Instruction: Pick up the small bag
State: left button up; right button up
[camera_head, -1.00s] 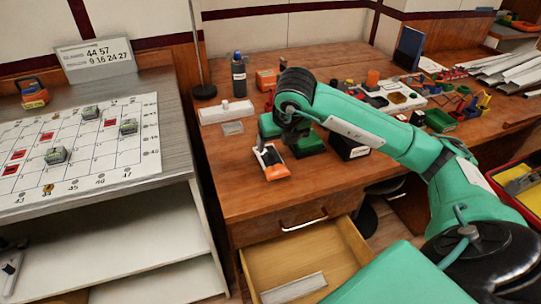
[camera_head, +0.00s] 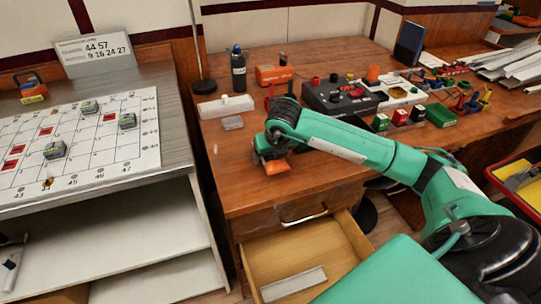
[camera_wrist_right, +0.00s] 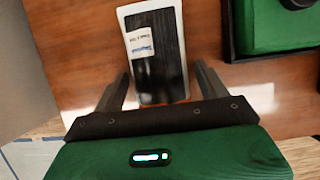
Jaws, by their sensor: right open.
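My right gripper (camera_head: 270,158) is low over the near left part of the wooden desk, just above the front edge. In the right wrist view its open fingers (camera_wrist_right: 161,74) stand on either side of a flat black item with a white border and a label (camera_wrist_right: 158,50); I see no contact. In the head view the gripper mostly covers this item, and an orange end (camera_head: 277,168) shows below it. I cannot tell for certain which is the small bag. My left gripper is out of view.
A black panel box (camera_head: 338,97) and coloured blocks lie right of the gripper. An open drawer (camera_head: 300,262) juts out below. A grid board (camera_head: 90,160) lies left.

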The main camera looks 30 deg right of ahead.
jog(key=c, duration=1.1)
jog(key=shift+r, duration=0.1)
